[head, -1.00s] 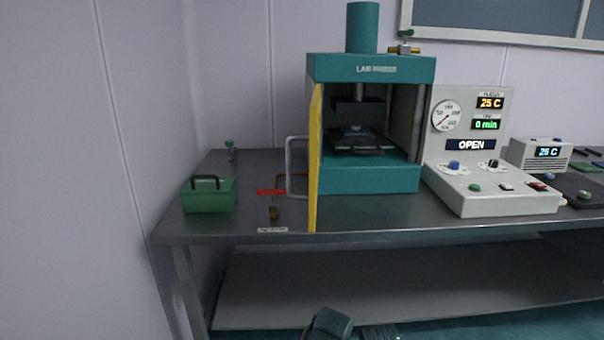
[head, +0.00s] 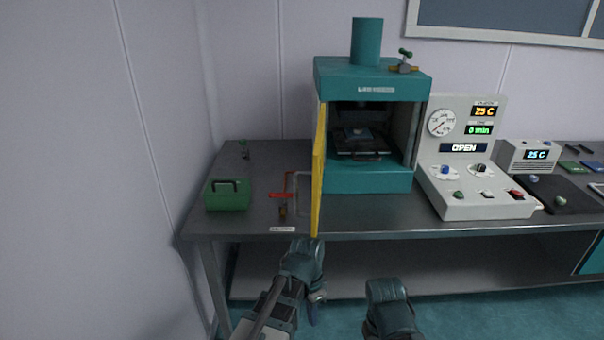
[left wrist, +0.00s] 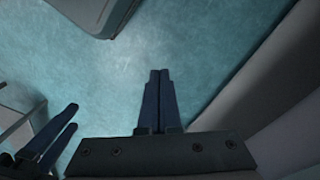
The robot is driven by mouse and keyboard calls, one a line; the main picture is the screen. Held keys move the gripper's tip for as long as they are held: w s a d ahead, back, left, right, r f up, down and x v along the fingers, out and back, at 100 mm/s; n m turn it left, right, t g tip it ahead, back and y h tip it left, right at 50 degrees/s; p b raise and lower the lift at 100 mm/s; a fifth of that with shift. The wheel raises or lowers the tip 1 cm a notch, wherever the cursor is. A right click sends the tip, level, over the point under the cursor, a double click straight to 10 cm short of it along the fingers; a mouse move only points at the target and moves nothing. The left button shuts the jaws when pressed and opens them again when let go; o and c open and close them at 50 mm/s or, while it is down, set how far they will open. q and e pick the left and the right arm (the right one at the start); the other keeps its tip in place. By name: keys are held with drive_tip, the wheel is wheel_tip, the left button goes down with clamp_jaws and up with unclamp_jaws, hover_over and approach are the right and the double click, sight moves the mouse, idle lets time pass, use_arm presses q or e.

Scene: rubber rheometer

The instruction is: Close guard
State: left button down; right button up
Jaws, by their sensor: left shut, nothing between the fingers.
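The guard is a yellow-edged door (head: 319,170) on the left side of the teal press (head: 370,178). It stands swung open toward me, seen nearly edge-on, with a grey handle (head: 298,194) on its left face. The press chamber is exposed, with a dark mould on its plate. My left gripper (head: 312,318) is below and in front of the table edge, apart from the guard. In the left wrist view its fingers (left wrist: 158,100) are shut and empty, over the floor. My right gripper's fingers (left wrist: 66,120) show at the left of that view, spread apart; the head view shows only my right arm.
A green box (head: 228,196) and a red-handled tool (head: 282,196) lie left of the guard on the table (head: 222,225). A control console (head: 470,190) reading OPEN stands right of the press. The wall is close on the left.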

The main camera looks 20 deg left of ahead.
sight(297, 204)
use_arm(q)
drive_tip(key=w+a+r+m+h+p, duration=0.1)
drive_tip(key=w+a+r+m+p, duration=0.2)
drive_tip(key=r+p, duration=0.9)
drive_tip(key=w+a+r+m+t+h+p, duration=0.15)
drive_tip(key=a+r+p, duration=0.35)
drive_tip(key=r+p, duration=0.65)
drive_tip(key=w+a+r+m+h+p, duration=0.1)
drive_tip(key=w+a+r+m+p, duration=0.3)
drive_tip(key=r+p, duration=0.8)
drive_tip(key=shift+n, duration=0.65)
drive_tip(key=d+f+b, duration=0.2)
drive_tip(key=f+b, duration=0.1)
drive_tip(key=b, duration=0.2)
drive_tip(key=d+f+b, duration=0.3)
drive_tip(key=b, duration=0.2)
drive_tip(key=shift+w+d+f+b, duration=0.1)
drive_tip(key=shift+d+f+b, duration=0.2)
drive_tip(key=shift+f+b, duration=0.05)
drive_tip(key=shift+w+d, duration=0.1)
drive_tip(key=shift+d, duration=0.4)
drive_tip(key=shift+d, duration=0.1)
